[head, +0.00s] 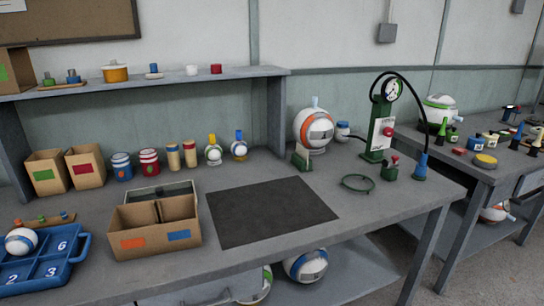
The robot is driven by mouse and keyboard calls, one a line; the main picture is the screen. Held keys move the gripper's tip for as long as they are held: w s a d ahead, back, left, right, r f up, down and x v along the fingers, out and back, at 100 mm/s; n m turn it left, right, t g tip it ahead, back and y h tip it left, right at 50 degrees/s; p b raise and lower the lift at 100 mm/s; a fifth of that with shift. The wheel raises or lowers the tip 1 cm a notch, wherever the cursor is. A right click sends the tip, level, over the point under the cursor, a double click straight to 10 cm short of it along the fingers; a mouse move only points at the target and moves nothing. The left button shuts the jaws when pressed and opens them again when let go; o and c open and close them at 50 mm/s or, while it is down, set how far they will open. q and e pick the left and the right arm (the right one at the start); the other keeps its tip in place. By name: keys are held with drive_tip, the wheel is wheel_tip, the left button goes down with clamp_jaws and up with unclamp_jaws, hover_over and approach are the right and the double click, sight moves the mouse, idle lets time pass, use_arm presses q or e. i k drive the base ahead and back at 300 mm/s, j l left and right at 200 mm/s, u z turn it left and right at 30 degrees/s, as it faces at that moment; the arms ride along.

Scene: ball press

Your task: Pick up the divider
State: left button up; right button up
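An open cardboard box (155,241) stands on the grey workbench, left of the dark mat. Its front has an orange label on the left and a blue label on the right. A thin upright cardboard divider (158,211) shows inside it, parting the box into a left and a right compartment. The divider's lower part is hidden by the box's front wall. Neither of my grippers is in view.
A blue numbered tray (44,262) holding a white ball stands left of the box. A grey case (160,191) is close behind it. The dark mat (270,211) is bare. Cans and bottles line the back; a pump (380,130) stands at the right.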

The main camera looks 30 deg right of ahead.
sight(301, 151)
drive_tip(key=l+u, duration=0.35)
drive_tip(key=k+l+u, duration=0.1)
drive_tip(key=l+u, duration=0.4)
drive_tip(key=l, duration=0.2)
drive_tip(key=k+l, duration=0.15)
drive_tip(key=l, duration=0.2)
drive_tip(key=k+l+u, duration=0.15)
drive_tip(key=l, duration=0.15)
drive_tip(key=k+l, duration=0.1)
drive_tip(key=l, duration=0.5)
drive_tip(key=k+l+u, duration=0.1)
drive_tip(key=l, duration=0.2)
